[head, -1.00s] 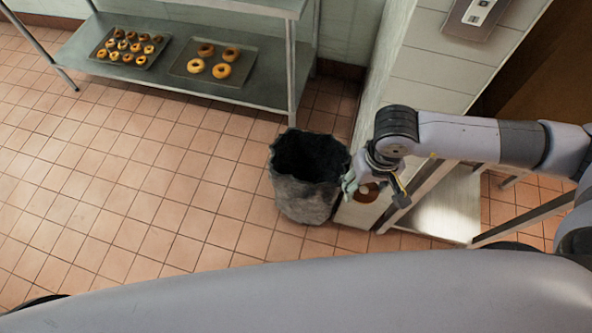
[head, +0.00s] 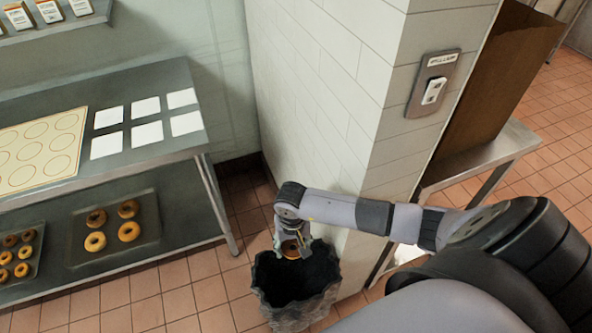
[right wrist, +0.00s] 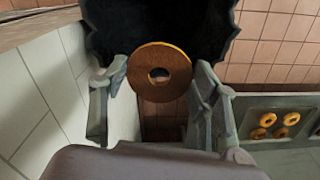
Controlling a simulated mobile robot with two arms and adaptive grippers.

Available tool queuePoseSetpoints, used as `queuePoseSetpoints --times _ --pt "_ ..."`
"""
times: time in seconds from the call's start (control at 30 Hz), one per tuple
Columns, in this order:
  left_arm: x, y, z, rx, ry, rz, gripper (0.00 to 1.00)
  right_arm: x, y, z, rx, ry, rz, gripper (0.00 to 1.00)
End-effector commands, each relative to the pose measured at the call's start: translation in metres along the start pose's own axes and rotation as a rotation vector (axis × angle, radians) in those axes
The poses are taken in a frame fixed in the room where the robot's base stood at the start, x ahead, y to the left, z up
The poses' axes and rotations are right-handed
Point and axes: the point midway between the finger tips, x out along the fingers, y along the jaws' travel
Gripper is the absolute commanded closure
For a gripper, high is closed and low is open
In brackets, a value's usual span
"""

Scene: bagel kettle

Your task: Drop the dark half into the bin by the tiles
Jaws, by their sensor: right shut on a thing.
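The dark half, a flat brown bagel half with a hole, shows in the right wrist view (right wrist: 178,88) between the two fingers of my right gripper (right wrist: 158,76). In the head view the same half (head: 291,252) is small and partly hidden by the gripper (head: 290,248). The gripper is shut on it, over the back part of the bin's opening. The bin (head: 292,312) is dark grey with a ragged rim and stands on the floor by the white tiled wall (head: 330,120). Its inside is black. My left gripper is not in view.
A metal shelf unit (head: 180,150) stands at the left, with white cards and a round-marked mat on top. Trays of bagels (head: 148,215) lie on its lower shelf. A switch plate (head: 433,84) is on the tiled pillar. Tiled floor is clear left of the bin.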

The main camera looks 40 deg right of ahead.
Motion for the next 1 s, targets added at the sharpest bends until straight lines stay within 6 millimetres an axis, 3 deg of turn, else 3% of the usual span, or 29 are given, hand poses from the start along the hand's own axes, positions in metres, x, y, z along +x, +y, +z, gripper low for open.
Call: queuePoseSetpoints --times 0.23,0.5,0.63,1.0 --pt "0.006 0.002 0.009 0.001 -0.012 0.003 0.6 0.017 0.007 0.0 0.025 0.002 -0.003 0.59" --pt "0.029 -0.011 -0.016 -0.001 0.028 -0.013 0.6 0.047 0.006 0.001 0.024 0.0 -0.003 0.59" --pt "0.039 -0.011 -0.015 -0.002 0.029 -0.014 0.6 0.061 0.006 0.001 0.023 0.001 -0.004 0.59" --pt "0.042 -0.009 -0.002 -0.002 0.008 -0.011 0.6 0.067 0.006 0.0 0.023 0.002 -0.004 0.59"
